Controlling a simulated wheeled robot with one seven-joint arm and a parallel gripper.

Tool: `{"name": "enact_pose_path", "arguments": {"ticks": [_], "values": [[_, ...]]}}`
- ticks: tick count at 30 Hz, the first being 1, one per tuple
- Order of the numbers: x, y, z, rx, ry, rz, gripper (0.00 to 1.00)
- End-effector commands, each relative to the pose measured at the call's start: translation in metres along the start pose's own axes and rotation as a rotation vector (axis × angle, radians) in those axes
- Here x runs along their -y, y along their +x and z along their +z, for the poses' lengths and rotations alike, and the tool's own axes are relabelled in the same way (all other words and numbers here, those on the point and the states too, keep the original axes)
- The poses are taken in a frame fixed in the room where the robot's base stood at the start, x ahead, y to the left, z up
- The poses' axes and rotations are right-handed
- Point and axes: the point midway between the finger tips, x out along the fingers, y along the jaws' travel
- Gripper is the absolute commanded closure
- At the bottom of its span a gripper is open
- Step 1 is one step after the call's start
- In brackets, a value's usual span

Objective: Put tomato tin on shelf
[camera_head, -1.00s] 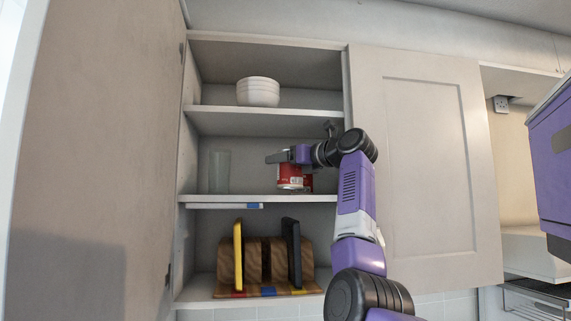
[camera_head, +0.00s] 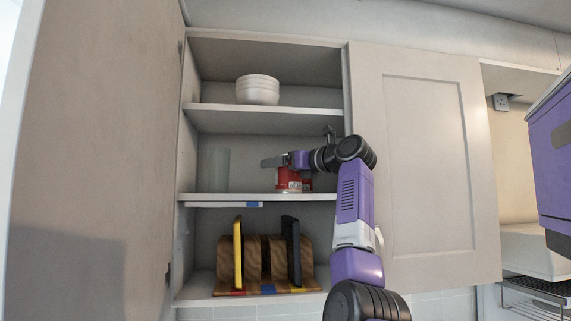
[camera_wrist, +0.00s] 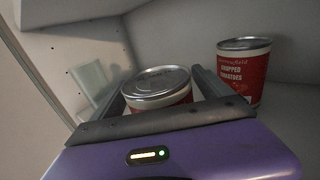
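A red tomato tin (camera_wrist: 160,88) with a silver lid stands between the two fingers of my gripper (camera_wrist: 160,76) in the wrist view. A narrow light gap shows between this tin and the right finger, so my gripper looks open around it. A second red tin labelled chopped tomatoes (camera_wrist: 243,75) stands upright to the right, outside the fingers. In the head view the nearer tin (camera_head: 288,182) sits on the middle shelf (camera_head: 225,197) below my gripper (camera_head: 274,161). The second tin is partly hidden behind it.
A glass (camera_head: 218,170) stands at the left of the middle shelf. White bowls (camera_head: 258,90) sit on the shelf above. A wooden block with boards (camera_head: 274,260) stands below. The left door (camera_head: 100,150) is open; a closed door (camera_head: 425,160) is to the right.

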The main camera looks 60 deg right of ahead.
Motion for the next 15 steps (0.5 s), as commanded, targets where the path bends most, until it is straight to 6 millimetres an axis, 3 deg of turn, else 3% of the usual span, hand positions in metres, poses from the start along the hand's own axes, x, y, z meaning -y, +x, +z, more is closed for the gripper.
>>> {"name": "enact_pose_path", "arguments": {"ticks": [7, 15], "values": [[0.001, -0.005, 0.003, 0.002, 0.0, -0.001, 0.12], [0.0, -0.058, 0.001, 0.006, -0.001, -0.001, 0.12]]}}
